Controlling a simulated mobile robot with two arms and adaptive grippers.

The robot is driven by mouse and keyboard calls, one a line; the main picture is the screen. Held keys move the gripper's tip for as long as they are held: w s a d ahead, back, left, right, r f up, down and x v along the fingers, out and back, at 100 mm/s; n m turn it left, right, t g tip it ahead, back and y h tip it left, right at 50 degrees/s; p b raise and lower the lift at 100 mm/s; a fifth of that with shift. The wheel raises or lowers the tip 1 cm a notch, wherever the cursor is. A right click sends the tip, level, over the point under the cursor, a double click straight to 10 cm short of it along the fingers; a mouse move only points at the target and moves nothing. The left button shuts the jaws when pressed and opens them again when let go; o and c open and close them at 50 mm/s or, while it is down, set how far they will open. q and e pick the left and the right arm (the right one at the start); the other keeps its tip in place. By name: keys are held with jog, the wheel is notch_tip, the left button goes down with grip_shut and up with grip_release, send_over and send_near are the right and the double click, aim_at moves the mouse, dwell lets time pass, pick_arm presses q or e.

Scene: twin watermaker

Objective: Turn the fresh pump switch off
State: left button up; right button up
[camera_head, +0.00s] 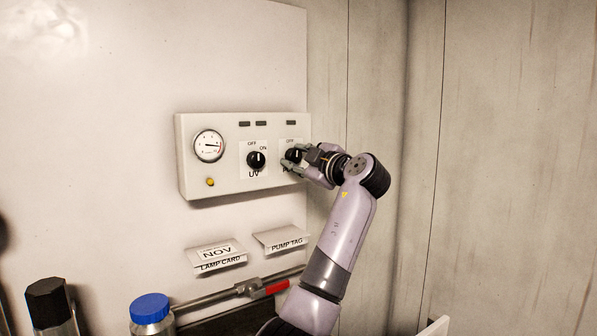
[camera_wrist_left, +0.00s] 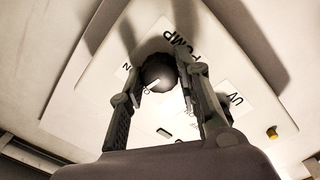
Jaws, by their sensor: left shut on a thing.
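The control panel (camera_head: 222,186) is a pale box on the wall. The pump switch (camera_head: 293,154) is a round black knob at its right end, partly covered by my left gripper (camera_head: 292,160). In the left wrist view the knob (camera_wrist_left: 158,72) sits between the two fingers of my left gripper (camera_wrist_left: 162,88), which is shut on it. Its white pointer mark faces down and left in that view. A "PUMP" label (camera_wrist_left: 182,46) is beside it. My right gripper is not in view.
The UV knob (camera_head: 256,160) is close to the left of the pump switch. A gauge (camera_head: 209,146) and yellow button (camera_head: 210,182) are farther left. Below are the lamp card (camera_head: 216,257), pump tag (camera_head: 281,240), a red-handled valve (camera_head: 270,289) and a blue-capped bottle (camera_head: 150,309).

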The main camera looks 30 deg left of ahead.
pick_arm(q)
jog(key=shift+f+n+b, duration=0.15)
jog(key=shift+n+b, duration=0.15)
jog(key=shift+n, duration=0.7)
jog(key=o, duration=1.1)
jog(key=shift+o, duration=0.2)
jog(key=shift+d, duration=0.1)
jog(key=v, duration=1.2)
